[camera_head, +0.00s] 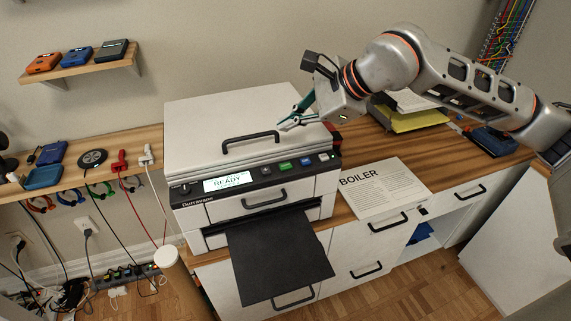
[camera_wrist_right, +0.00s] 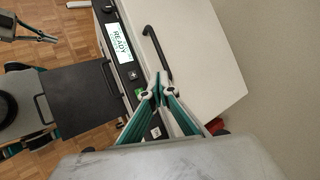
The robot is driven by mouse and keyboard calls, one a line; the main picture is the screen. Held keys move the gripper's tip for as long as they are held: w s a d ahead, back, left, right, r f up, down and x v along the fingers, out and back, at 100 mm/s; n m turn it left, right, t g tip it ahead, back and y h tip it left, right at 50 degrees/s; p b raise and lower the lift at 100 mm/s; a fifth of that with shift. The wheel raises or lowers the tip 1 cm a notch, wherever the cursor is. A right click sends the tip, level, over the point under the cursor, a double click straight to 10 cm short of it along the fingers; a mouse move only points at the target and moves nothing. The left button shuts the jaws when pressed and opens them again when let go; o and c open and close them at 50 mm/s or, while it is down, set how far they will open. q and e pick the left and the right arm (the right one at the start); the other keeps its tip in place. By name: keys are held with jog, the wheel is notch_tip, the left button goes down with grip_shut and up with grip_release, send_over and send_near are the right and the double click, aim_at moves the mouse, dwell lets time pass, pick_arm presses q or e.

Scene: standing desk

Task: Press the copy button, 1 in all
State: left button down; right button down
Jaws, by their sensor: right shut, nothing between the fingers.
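The white copier (camera_head: 225,112) stands on the wooden desk with its lid down. My right gripper (camera_head: 284,127) is shut and empty above the lid, behind the button row. In the right wrist view its fingertips (camera_wrist_right: 160,82) appear beside the green button (camera_wrist_right: 139,92); the fingers hide the blue one. My left gripper (camera_wrist_right: 48,38) shows only there, small.
A black tray (camera_head: 278,262) sticks out at the copier's front. The lid handle (camera_head: 250,139) rises behind the panel. A BOILER sheet (camera_head: 380,188) lies right of the copier. Cables and small devices fill the left shelf (camera_head: 130,145).

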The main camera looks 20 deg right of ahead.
aim_at(288, 167)
notch_tip(288, 167, down, 8)
jog(key=b, duration=0.4)
jog(key=shift+f+b, duration=0.35)
jog(key=shift+f, duration=0.15)
dwell(1.1)
jog(key=shift+f+b, duration=0.3)
jog(key=shift+b, duration=0.1)
jog(key=shift+f+b, duration=0.35)
jog(key=shift+f, duration=0.05)
dwell(0.7)
jog(key=shift+r, duration=0.1)
jog(key=shift+r+p, duration=0.45)
jog(key=shift+r, duration=0.3)
